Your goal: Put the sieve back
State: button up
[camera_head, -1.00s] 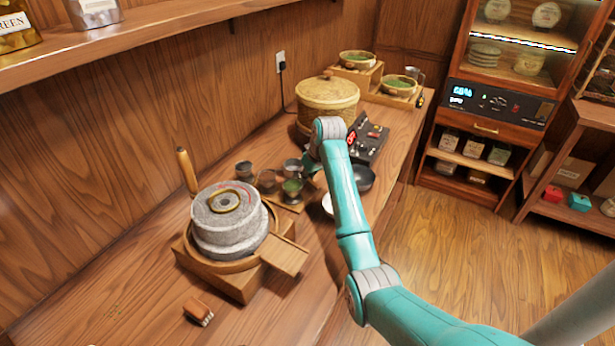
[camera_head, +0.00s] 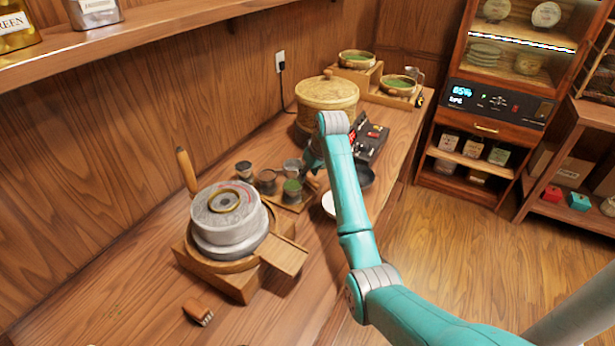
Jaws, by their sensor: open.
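I cannot single out the sieve with certainty. A small metal utensil (camera_head: 416,76) stands at the back right of the counter beside a bowl; it is too small to tell whether it is the sieve. My gripper (camera_head: 312,158) is open, pointing down behind my wrist, over the counter between the lidded woven basket and the small cups. Its fingertips are mostly hidden, and I see nothing held in it. A wooden tray (camera_head: 308,201) with several small cups (camera_head: 292,190) lies just left of and below it. One cup holds green powder.
A stone mill (camera_head: 228,222) on a wooden base stands front left, with a brush (camera_head: 198,312) before it. The basket (camera_head: 328,97), a control box (camera_head: 371,140), a dark bowl (camera_head: 366,176) and a white bowl (camera_head: 328,204) are near my arm. Green-filled bowls (camera_head: 398,85) stand at the back.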

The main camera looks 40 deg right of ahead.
jog(key=v, duration=0.9)
jog(key=shift+s+r, duration=0.15)
jog(key=shift+r, duration=0.25)
jog(key=shift+s, duration=0.1)
